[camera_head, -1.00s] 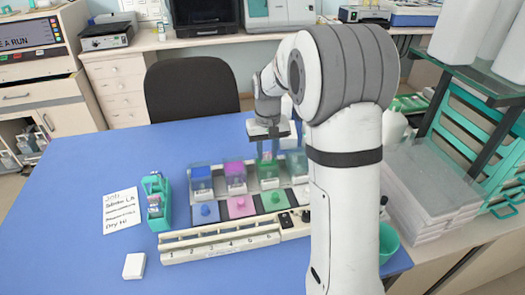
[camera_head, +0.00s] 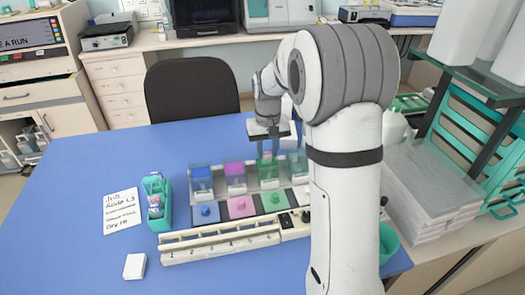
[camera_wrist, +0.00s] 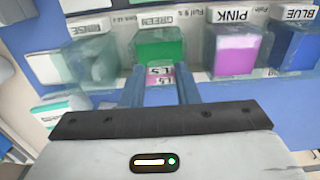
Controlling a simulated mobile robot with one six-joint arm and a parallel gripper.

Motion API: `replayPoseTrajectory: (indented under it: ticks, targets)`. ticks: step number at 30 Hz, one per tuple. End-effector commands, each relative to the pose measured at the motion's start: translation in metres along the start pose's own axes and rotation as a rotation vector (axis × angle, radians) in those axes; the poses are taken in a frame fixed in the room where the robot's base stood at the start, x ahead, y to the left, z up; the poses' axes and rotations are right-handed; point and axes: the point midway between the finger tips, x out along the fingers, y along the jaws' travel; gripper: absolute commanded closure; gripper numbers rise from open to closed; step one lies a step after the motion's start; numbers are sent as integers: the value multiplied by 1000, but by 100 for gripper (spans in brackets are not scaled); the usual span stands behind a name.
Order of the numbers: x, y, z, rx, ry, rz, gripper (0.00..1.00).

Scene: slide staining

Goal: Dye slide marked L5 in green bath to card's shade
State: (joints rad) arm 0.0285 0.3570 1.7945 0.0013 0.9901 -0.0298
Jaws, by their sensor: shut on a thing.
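My gripper (camera_head: 267,154) is shut on a slide (camera_wrist: 160,78) whose pink label reads L5 in the wrist view. It holds the slide upright at the green bath (camera_head: 268,175). In the wrist view the green bath (camera_wrist: 159,47) shows just beyond the fingertips. The slide's lower part is hidden, so I cannot tell how deep it sits. A handwritten card (camera_head: 122,211) lies on the blue table at the left; "L5" and "Dry" can be made out on it.
The pink bath (camera_head: 235,180), blue bath (camera_head: 201,181) and rinse bath (camera_wrist: 85,62) stand in the same row. Colored knobs on tiles lie before them. A numbered rack (camera_head: 220,250) is in front. A teal slide holder (camera_head: 166,214) and white block (camera_head: 134,266) stand left.

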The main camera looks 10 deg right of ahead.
Motion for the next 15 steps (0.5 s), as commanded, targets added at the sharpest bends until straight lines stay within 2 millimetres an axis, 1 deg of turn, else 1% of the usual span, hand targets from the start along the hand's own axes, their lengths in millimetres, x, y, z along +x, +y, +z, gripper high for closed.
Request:
replayPoseTrajectory:
  ticks: [1,15]
  targets:
    - [-7,0,0,0,2,0,100]
    - [-65,0,0,0,2,0,100]
